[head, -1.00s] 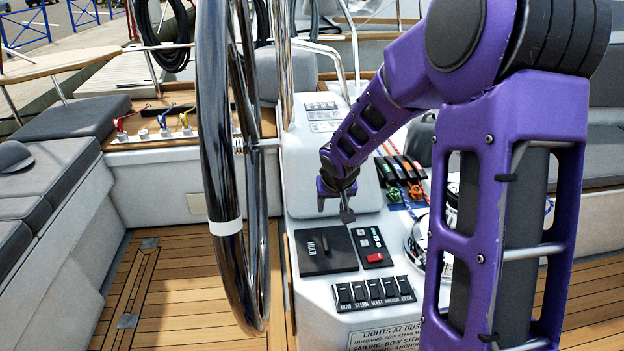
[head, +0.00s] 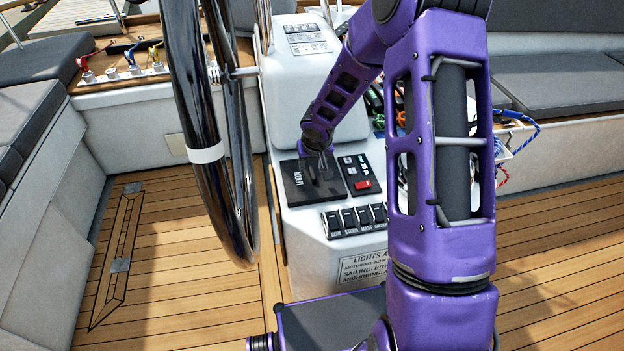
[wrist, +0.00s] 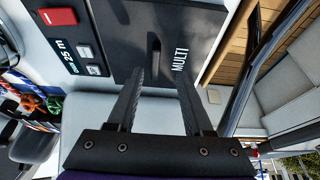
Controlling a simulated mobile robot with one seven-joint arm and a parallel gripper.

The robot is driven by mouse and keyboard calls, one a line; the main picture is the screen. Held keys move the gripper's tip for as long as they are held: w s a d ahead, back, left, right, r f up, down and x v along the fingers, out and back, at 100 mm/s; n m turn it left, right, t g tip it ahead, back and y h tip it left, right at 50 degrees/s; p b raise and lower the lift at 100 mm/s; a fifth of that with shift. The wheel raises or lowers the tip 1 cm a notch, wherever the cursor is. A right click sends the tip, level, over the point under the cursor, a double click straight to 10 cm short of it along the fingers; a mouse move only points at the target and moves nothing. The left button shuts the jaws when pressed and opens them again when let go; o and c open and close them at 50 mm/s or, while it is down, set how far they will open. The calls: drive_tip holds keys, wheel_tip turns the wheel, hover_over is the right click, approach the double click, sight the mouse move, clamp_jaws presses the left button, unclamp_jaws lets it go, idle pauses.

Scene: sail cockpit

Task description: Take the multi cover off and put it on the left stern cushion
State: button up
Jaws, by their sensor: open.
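The multi cover (head: 297,190) is a dark square plate lettered MULTI, lying flat on the white console. In the wrist view the cover (wrist: 202,35) has a small raised bar handle (wrist: 154,45) at its middle. My gripper (head: 317,168) is over the cover, pointing down. In the wrist view my gripper (wrist: 158,78) is open, its two dark fingers spread either side of the handle's line, with nothing between them. Whether the tips touch the cover is unclear. Grey cushions (head: 38,58) lie on the left bench; I cannot tell which is the left stern one.
A dark steering wheel (head: 197,110) stands upright just left of the console. A switch panel with a red button (head: 362,185) adjoins the cover, and a row of black rocker switches (head: 350,218) sits in front. The wooden floor (head: 165,240) on the left is clear.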

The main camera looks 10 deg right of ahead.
sight(312, 172)
drive_tip(key=shift+w+d+x, duration=0.15)
drive_tip(key=shift+d+x, duration=0.05)
drive_tip(key=shift+x, duration=1.15)
drive_tip(key=shift+w+d+x, duration=0.15)
drive_tip(key=shift+x, duration=1.15)
drive_tip(key=shift+r, duration=0.15)
clamp_jaws()
